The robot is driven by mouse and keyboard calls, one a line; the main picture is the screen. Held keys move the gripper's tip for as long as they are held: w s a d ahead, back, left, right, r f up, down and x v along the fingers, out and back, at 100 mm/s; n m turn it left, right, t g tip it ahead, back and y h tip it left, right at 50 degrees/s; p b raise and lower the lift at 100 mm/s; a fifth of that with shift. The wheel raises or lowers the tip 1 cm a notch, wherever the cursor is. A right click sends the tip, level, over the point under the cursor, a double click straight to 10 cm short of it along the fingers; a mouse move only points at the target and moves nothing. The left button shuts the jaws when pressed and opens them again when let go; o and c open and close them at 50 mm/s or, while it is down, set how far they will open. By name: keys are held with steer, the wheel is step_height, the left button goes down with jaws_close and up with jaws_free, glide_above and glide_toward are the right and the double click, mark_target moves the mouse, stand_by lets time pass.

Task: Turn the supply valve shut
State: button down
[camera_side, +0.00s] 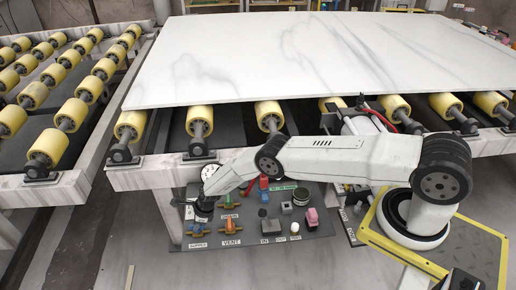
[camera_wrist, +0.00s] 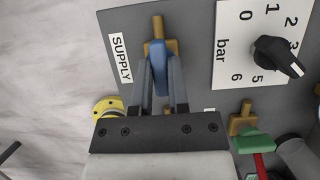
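The supply valve shows in the wrist view as a brass body (camera_wrist: 159,47) with a blue lever (camera_wrist: 160,75), next to a white SUPPLY label (camera_wrist: 121,58). The lever runs roughly in line with the brass pipe stub above it. My gripper (camera_wrist: 160,72) has one finger on each side of the blue lever; whether both fingers press on it is unclear.
A green lever (camera_wrist: 255,141) on another brass valve is to the right. A black knob (camera_wrist: 278,58) sits on a white bar scale (camera_wrist: 232,50). An orange VENT valve (camera_side: 231,225) stands nearby on the panel. A marble slab (camera_side: 290,60) rests on rollers above.

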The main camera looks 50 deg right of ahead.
steer(key=shift+n+g+y, duration=0.5)
steer(key=shift+n+g, duration=0.2)
steer(key=shift+n, duration=1.4)
steer(key=shift+w, duration=0.1)
steer(key=c, duration=0.6)
jaws_free()
steer(key=shift+d+r, duration=0.1)
steer(key=shift+r, duration=0.15)
steer(key=shift+d+r, duration=0.15)
steer(key=shift+r, duration=0.25)
steer(key=v, duration=0.6)
steer(key=shift+r, duration=0.25)
